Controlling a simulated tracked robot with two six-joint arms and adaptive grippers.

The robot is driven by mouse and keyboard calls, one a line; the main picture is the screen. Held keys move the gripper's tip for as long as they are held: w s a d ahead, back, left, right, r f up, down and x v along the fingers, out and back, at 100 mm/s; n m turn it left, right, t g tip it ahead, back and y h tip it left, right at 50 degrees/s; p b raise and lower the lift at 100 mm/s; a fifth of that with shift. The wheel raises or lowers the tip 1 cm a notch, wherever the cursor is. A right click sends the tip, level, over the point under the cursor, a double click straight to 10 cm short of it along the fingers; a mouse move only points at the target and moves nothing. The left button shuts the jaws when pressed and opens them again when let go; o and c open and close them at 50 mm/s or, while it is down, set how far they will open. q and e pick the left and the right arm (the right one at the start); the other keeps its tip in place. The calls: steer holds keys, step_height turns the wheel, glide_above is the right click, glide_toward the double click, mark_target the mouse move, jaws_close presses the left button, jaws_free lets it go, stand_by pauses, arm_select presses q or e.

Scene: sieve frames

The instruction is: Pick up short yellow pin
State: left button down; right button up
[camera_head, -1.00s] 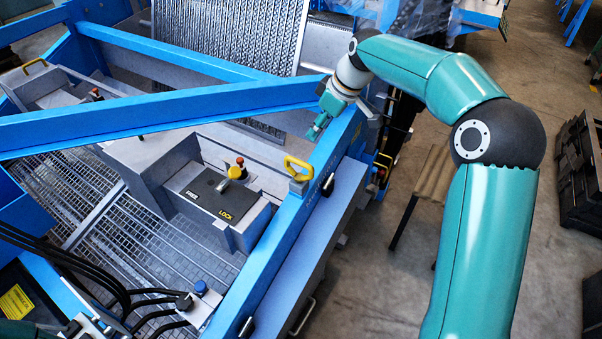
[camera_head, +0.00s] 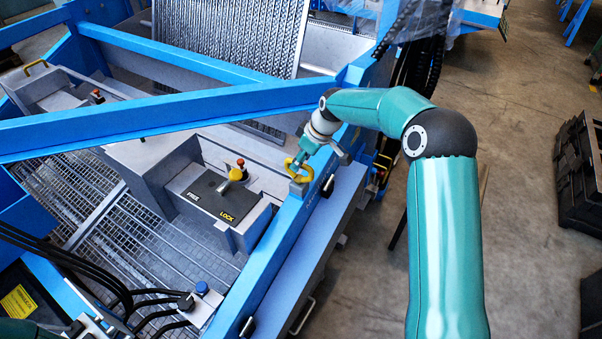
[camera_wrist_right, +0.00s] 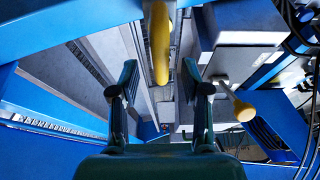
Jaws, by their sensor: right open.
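My right gripper (camera_head: 297,160) is open and empty, at a yellow loop handle (camera_head: 298,172) on the blue frame rail. In the right wrist view, the open fingers (camera_wrist_right: 160,85) stand either side of the middle, and a yellow bar (camera_wrist_right: 160,45) shows between and beyond them at the top. Contact cannot be told. A yellow-knobbed lever (camera_head: 236,174) stands on the dark FREE/LOCK plate, and it also shows right of the fingers in the wrist view (camera_wrist_right: 243,110). I cannot tell which yellow piece is the short pin. My left gripper is out of view.
The blue rail (camera_head: 262,232) runs beside the FREE/LOCK plate (camera_head: 208,196), with a blue crossbeam (camera_head: 150,125) above it. A red knob (camera_head: 240,162) stands behind the yellow lever. Black hoses (camera_head: 95,272) lie at lower left.

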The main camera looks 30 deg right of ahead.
mark_target(299, 176)
steer(key=shift+x, duration=1.4)
jaws_close()
